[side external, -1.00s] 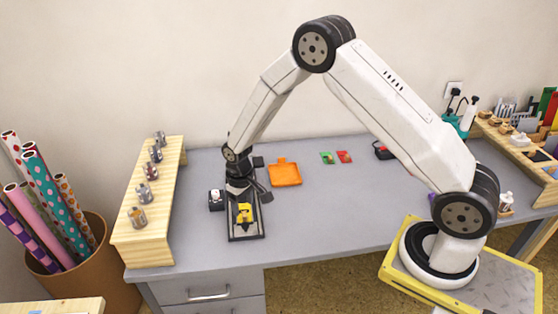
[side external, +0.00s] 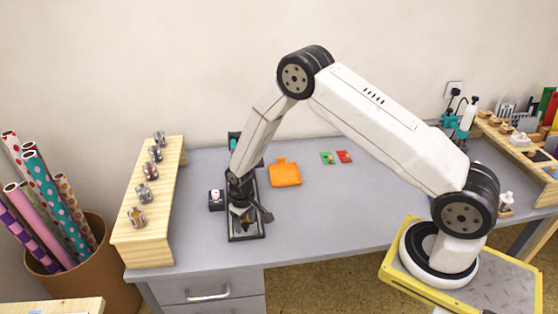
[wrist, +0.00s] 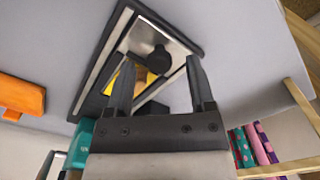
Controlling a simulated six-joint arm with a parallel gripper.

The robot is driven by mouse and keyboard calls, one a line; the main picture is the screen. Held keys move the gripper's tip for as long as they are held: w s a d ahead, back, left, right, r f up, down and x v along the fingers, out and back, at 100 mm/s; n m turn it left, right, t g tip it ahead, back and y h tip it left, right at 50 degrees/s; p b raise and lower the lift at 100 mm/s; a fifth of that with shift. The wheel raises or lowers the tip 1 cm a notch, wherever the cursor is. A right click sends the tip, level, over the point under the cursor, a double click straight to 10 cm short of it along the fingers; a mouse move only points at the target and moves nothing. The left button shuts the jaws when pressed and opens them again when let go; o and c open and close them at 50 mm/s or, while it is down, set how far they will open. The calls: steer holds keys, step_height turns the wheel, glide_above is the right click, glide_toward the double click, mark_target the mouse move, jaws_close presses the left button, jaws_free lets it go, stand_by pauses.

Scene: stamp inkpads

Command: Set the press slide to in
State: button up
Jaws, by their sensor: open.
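The press is a long dark frame (side external: 247,237) on the grey desk, with a light metal plate (wrist: 177,52) inside it. A round black knob (wrist: 158,59) stands on the plate, and a yellow part (wrist: 141,84) shows behind it, partly hidden by my finger.
An orange tray (side external: 285,173) lies right of the press. A wooden rack (side external: 150,230) with several metal stamps stands further left. The desk's front right is clear.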

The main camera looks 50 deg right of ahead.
steer(key=shift+f, duration=0.35)
jaws_close()
stand_by(1.3)
